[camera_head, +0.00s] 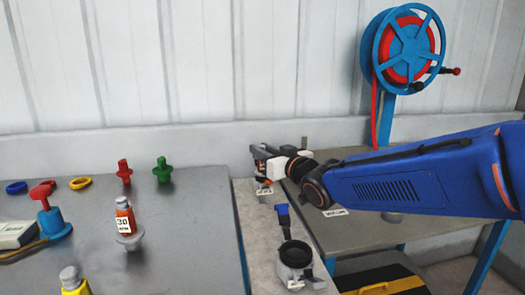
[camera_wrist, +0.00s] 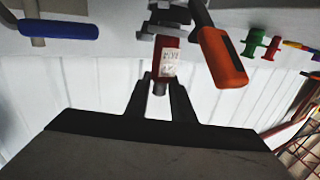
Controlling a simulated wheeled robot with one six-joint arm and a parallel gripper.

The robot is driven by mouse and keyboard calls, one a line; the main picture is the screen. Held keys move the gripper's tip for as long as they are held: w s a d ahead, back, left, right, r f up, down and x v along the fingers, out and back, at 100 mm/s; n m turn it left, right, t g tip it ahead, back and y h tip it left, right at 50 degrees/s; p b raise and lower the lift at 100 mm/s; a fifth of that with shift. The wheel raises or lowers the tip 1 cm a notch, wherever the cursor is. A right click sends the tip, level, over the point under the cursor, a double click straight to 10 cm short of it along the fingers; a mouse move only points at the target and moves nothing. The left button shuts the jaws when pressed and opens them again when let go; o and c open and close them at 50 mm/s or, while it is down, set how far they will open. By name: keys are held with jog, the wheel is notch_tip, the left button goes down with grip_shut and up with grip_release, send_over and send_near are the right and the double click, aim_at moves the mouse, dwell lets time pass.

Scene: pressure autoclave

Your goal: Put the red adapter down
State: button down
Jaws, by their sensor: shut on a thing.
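My gripper (camera_head: 262,158) is over the far end of the pale bench strip between the two tables. In the wrist view, my gripper (camera_wrist: 160,88) is shut on the grey end of a red labelled piece, which I take as the red adapter (camera_wrist: 167,62). Its red body extends away from the fingertips toward dark metal fittings (camera_wrist: 166,18). I cannot tell whether it touches them. An orange-handled part (camera_wrist: 222,58) is close beside it. In the head view, the held piece is small and mostly hidden by my gripper.
A blue-handled fitting with a black round opening (camera_head: 294,254) is nearer on the strip. The left table (camera_head: 190,235) holds an orange-red piece marked 30 (camera_head: 125,218), a red piece (camera_head: 124,171) and a green piece (camera_head: 162,170). A blue hose reel (camera_head: 405,50) stands behind.

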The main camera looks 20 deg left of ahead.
jog(key=shift+f, duration=0.1)
jog(key=c, duration=1.5)
grip_release()
jog(key=shift+s+d, duration=0.1)
jog(key=shift+d, duration=0.05)
jog(key=v, duration=1.1)
jog(key=shift+s+d, duration=0.2)
jog(key=shift+d, duration=0.05)
